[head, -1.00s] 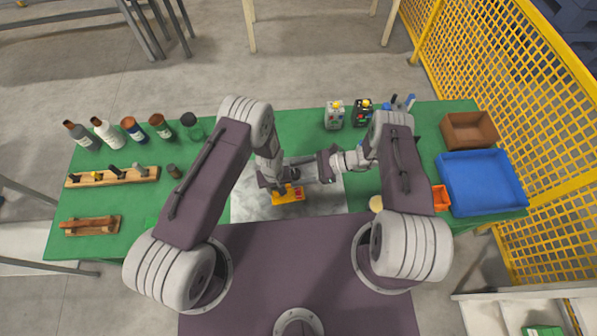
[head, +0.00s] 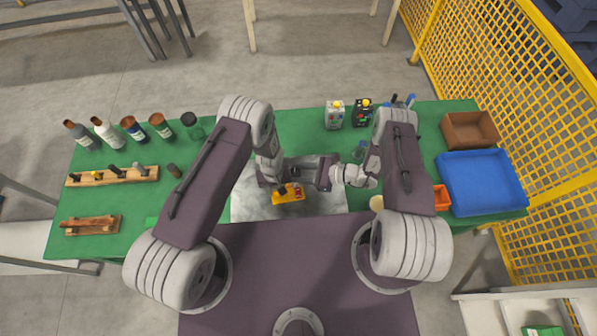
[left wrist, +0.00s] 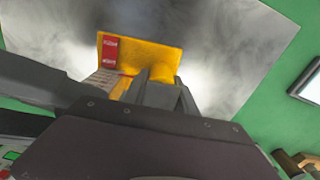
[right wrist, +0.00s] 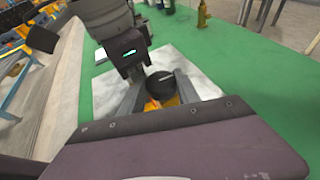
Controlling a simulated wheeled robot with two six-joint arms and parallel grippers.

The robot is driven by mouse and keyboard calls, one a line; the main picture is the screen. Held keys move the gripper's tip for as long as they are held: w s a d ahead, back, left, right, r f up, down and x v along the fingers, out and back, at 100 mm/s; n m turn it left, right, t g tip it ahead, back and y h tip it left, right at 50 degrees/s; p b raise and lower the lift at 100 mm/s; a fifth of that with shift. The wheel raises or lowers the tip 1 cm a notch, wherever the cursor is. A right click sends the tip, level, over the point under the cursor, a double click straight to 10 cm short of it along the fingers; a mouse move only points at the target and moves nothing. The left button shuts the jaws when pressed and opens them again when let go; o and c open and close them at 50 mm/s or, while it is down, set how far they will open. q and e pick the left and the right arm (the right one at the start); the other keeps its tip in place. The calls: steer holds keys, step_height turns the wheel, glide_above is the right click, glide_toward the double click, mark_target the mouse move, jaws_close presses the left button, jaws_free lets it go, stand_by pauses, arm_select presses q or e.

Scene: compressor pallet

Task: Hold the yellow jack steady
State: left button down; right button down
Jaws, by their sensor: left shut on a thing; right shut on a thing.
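The yellow jack (head: 289,196) sits on the pale grey plate (head: 330,202) in the middle of the green table. In the left wrist view the jack (left wrist: 150,52) shows a yellow face with a red label. My left gripper (head: 281,188) is shut on the jack from above; its fingers (left wrist: 165,88) hide part of it. My right gripper (head: 303,172) comes in from the right. In the right wrist view its fingers (right wrist: 160,92) are shut on a round black part (right wrist: 161,84), with yellow showing just below. Whether this part belongs to the jack is unclear.
Several bottles (head: 104,130) and wooden racks (head: 112,176) stand at the left. Two small containers (head: 335,114) stand at the back. A blue tray (head: 482,182), a brown box (head: 470,130) and an orange bin (head: 441,197) are at the right, beside a yellow mesh fence (head: 505,70).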

steer(key=shift+s+a+m+t+h, duration=0.15)
steer(key=shift+m+t+h, duration=0.45)
steer(key=shift+m+t, duration=0.7)
steer(key=shift+t, duration=0.3)
steer(key=c, duration=0.9)
jaws_free()
steer(key=shift+o, duration=0.2)
